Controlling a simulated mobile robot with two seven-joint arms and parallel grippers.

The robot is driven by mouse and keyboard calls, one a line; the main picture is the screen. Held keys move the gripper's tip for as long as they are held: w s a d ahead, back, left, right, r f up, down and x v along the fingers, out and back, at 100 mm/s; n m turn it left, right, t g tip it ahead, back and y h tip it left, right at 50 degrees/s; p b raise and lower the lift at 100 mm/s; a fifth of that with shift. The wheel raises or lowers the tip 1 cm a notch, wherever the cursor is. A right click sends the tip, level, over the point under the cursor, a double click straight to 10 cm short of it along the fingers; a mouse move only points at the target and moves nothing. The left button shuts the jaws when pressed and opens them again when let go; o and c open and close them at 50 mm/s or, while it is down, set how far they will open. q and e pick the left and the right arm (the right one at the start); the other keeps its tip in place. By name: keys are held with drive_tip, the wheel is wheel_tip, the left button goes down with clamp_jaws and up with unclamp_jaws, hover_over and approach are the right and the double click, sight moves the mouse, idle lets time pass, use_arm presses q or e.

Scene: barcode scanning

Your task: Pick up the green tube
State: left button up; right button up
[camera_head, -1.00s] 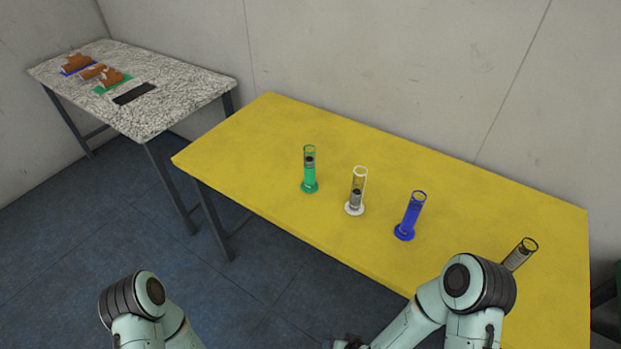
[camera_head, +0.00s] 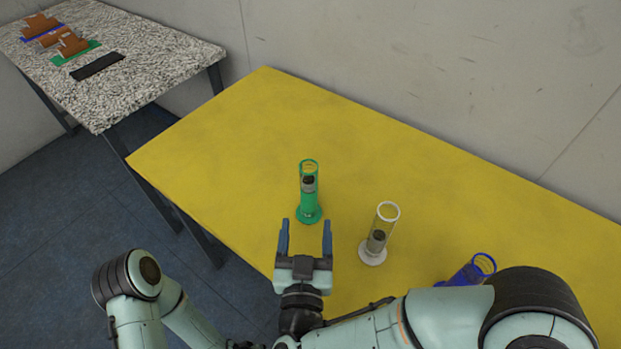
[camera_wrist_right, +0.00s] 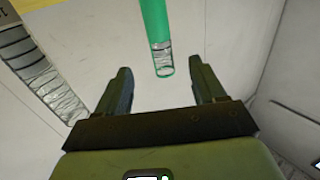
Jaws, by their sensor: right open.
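The green tube (camera_head: 309,196) stands upright on the yellow table, with a round green base and a grey and dark object inside its clear upper part. My right gripper (camera_head: 305,222) is open and empty, its two blue fingers pointing at the tube from the near side. The tube's base appears just beyond the fingertips, not between them. In the right wrist view the green tube (camera_wrist_right: 157,35) shows ahead of the open gripper (camera_wrist_right: 162,75), roughly in line with the gap. My left arm is at the lower left, and its gripper is not visible.
A white-rimmed clear tube (camera_head: 379,235) stands right of the green one. A blue tube (camera_head: 474,270) is further right, partly hidden by my right arm. The yellow table (camera_head: 235,130) is clear to the left and behind. A speckled side table (camera_head: 150,50) holds brown items.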

sight(309, 179)
drive_tip(key=w, duration=1.3)
drive_tip(key=shift+d+f+b, duration=0.2)
drive_tip(key=shift+d+b, duration=0.05)
drive_tip(key=shift+b, duration=0.05)
drive_tip(key=c, duration=1.3)
